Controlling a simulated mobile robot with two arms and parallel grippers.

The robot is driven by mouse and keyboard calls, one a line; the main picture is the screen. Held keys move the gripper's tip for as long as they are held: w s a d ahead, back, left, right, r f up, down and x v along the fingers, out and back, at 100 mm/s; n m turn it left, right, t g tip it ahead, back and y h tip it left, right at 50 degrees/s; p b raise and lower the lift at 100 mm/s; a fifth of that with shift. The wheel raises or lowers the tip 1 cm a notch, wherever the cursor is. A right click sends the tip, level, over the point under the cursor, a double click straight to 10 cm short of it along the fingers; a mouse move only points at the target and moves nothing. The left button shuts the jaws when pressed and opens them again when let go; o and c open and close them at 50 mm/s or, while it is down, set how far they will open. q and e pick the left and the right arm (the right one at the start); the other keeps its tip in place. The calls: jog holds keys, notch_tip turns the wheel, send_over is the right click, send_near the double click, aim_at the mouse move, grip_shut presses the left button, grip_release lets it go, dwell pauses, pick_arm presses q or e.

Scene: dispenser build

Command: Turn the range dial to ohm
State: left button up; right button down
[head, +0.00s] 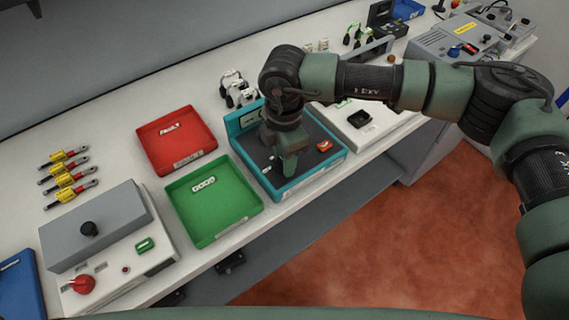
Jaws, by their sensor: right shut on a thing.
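The teal test unit (332,163) with a dark top face sits on the bench in the middle of the head view. It has a raised teal back panel (240,117) and a red part (324,146) near its right corner. My right gripper (287,172) points down onto its dark face, with the fingers shut. The range dial appears to be between the fingertips, hidden by the gripper, so its pointer and setting cannot be read. My left gripper is not in view.
A green tray marked GOOD (233,225) and a red tray (150,152) stand left of the unit. A grey box with a black knob (89,229) and red button (82,285) is front left. A white device (385,125) stands close on the right.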

jog(key=shift+m+b, duration=0.4)
jog(key=shift+m, duration=0.2)
jog(key=shift+r, duration=0.1)
jog(key=shift+w, duration=0.1)
jog(key=c, duration=1)
grip_release()
jog(key=shift+c, duration=0.2)
notch_tip(320, 180, up, 8)
jog(key=shift+f+b, duration=0.1)
jog(key=shift+b, duration=0.9)
jog(key=shift+f, duration=0.1)
